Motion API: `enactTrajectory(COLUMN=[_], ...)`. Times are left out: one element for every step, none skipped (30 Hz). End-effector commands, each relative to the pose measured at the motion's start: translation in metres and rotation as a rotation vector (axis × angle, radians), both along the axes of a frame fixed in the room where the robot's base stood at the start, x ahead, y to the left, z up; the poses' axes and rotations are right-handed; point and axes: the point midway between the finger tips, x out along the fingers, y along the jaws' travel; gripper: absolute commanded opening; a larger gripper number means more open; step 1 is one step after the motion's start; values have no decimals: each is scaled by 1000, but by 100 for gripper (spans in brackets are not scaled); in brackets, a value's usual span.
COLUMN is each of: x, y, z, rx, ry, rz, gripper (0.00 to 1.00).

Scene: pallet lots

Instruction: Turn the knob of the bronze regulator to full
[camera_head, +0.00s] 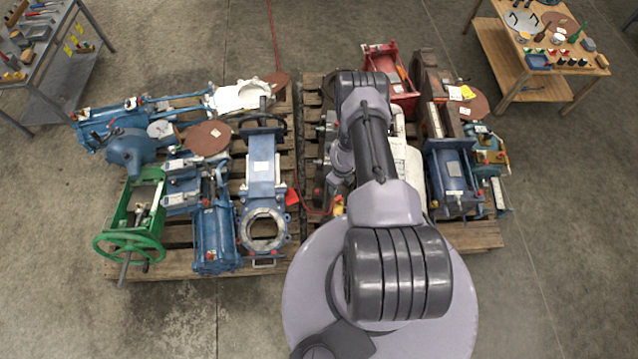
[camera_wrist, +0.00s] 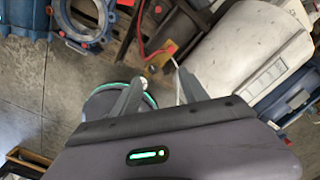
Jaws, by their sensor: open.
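A small bronze-yellow piece (camera_wrist: 163,54) lies just beyond the fingertips in the wrist view, beside a thin red line. It may be the bronze regulator, but its knob and setting cannot be made out. A small yellow-orange spot (camera_head: 338,204) shows at the pallet's front edge in the head view, partly beside my arm. In the head view my arm hides the gripper and part of the right pallet.
Blue valves (camera_head: 262,180), a green handwheel (camera_head: 128,255) and other machinery crowd the left pallet. A red machine (camera_head: 390,72) and a blue one (camera_head: 455,185) stand on the right pallet. A workbench (camera_head: 540,75) stands at upper right. The floor in front is clear.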

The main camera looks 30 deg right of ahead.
Motion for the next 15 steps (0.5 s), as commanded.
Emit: enactTrajectory(x=[-23,-33,-43,-48,-52,-54,-54,-54,-54,-54,-54,-54,-54,-54,-54], y=[5,7,9,10,11,11,12,12,12,12,12,12,12,12,12], z=[-14,-23,-32,-38,-43,-49,-55,-62,-72,-80,-89,-102,-110,-119,-130], rx=[4,4,4,3,3,3,3,3,3,3,4,3,4,4,4], ry=[21,29,37,40,43,44,45,45,45,45,45,45,45,46,46], rz=[-60,-94,-126,-142,-153,-159,-161,-161,-161,-160,-159,-158,-159,-158,-157], gripper=[52,52,52,52,52,52,52,52,52,52,52,52,52,52,52])
